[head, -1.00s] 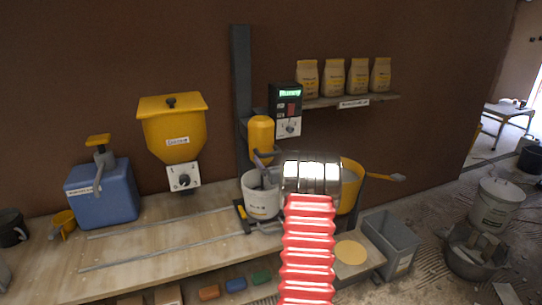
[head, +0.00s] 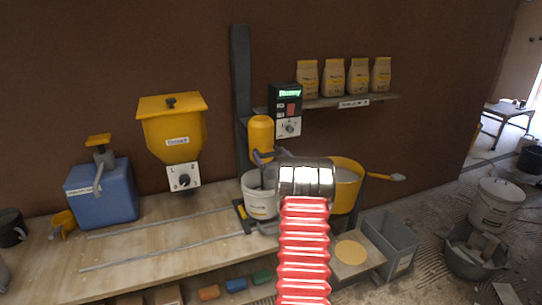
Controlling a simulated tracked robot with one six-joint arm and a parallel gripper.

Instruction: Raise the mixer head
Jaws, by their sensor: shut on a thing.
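The mixer head (head: 261,133) is a yellow motor body on the dark upright column (head: 241,90). It sits low over a white bucket (head: 259,204) on the bench, and its lower end is at the bucket's mouth. My gripper (head: 268,156) is at the lower part of the mixer head, shut on what looks like its handle. My silver wrist and red bellows arm hide most of the grip, so the exact contact is unclear. A control box (head: 287,110) with a lit green display, a red switch and a dial is right of the head.
A yellow bucket (head: 347,190) and a grey bin (head: 391,238) are to the right. A shelf (head: 375,98) holds several bags. The bench's middle is clear apart from two rails.

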